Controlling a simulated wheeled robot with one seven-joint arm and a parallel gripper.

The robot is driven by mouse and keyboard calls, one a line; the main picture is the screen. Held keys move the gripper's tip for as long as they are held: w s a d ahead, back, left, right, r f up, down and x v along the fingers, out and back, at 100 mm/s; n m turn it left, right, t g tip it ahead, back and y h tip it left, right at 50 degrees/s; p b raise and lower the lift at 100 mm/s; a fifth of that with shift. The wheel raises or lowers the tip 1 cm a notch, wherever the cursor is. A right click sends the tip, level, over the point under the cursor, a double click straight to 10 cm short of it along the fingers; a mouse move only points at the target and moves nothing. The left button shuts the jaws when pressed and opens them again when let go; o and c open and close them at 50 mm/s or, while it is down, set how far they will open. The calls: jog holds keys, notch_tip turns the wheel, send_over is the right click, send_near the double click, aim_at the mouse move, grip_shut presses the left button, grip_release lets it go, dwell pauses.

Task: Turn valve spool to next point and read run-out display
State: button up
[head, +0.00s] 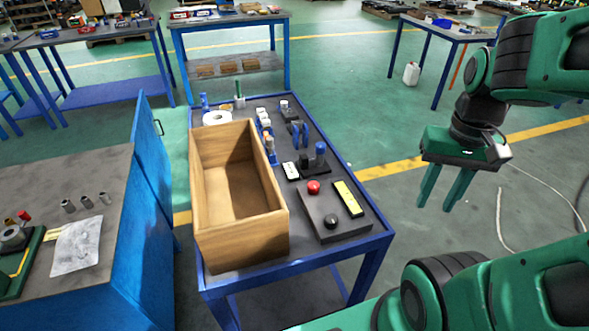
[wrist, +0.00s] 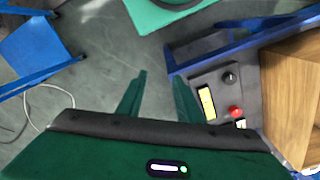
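My gripper (head: 437,203) hangs over the floor to the right of the blue cart, its two green fingers apart with nothing between them. The wrist view also shows the gripper (wrist: 160,78) open and empty. A grey panel (head: 315,224) on the cart's near end carries a yellow strip (head: 348,198) that may be a display, a red button (head: 313,187) and a black knob (head: 331,221). No reading is legible. Behind it stands a dark fixture with a blue cylinder (head: 320,149). I cannot tell which part is the valve spool.
An open, empty wooden box (head: 272,238) fills the cart's left side. A paper roll (head: 217,118) and small tools stand behind it. A grey-topped bench (head: 105,165) at left holds metal cylinders (head: 86,202) and a green fixture (head: 15,262). Floor is clear right of the cart, except cables.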

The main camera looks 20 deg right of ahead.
jog(key=shift+o, duration=0.9)
jog(key=shift+d+r, duration=0.1)
jog(key=shift+r, duration=0.55)
jog(key=n, duration=1)
send_over(321, 144)
jog(key=f, duration=0.1)
notch_tip(321, 144, down, 11)
jog(key=shift+s+r, duration=0.1)
jog(key=c, duration=1.1)
jog(key=shift+o, duration=0.2)
